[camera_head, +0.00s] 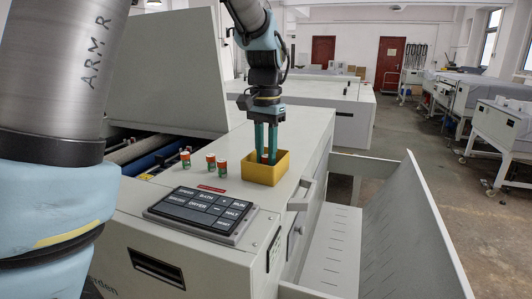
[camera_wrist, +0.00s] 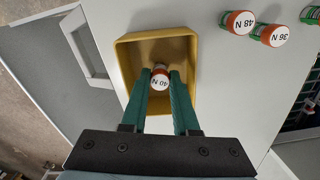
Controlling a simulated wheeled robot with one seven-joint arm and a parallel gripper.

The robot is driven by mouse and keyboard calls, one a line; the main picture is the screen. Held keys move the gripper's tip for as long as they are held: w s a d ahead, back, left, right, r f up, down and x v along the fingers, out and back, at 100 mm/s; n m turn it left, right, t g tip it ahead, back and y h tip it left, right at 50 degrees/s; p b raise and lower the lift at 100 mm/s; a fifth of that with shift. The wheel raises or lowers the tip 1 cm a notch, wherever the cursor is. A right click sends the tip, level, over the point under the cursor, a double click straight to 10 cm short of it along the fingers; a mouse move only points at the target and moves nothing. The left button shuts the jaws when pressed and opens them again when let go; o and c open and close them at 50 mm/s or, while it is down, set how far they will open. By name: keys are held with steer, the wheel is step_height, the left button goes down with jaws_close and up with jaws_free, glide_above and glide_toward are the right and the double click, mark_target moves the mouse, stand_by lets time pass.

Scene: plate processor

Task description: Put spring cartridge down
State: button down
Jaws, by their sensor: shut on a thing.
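My gripper (camera_head: 265,157) is shut on a spring cartridge with a red rim and a white top marked 40 N (camera_wrist: 160,78). Its green fingers reach down into a yellow bin (camera_head: 281,168) on the machine top. The wrist view shows the held cartridge inside the outline of the yellow bin (camera_wrist: 122,60), near its middle. I cannot tell whether it touches the bin floor. Two other cartridges stand upright outside the bin, marked 48 N (camera_wrist: 239,22) and 36 N (camera_wrist: 274,35).
Another cartridge (camera_head: 185,159) stands left of that pair. A control panel with dark keys (camera_head: 202,211) lies in front of the bin. A handle (camera_head: 301,194) sits at the machine's right edge, above a sloped tray (camera_head: 400,240).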

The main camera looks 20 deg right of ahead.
mark_target(266, 156)
steer(key=shift+f, duration=0.15)
steer(key=c, duration=0.7)
jaws_free()
step_height(266, 156, up, 12)
steer(key=shift+r+b, duration=0.2)
steer(key=shift+b, duration=0.7)
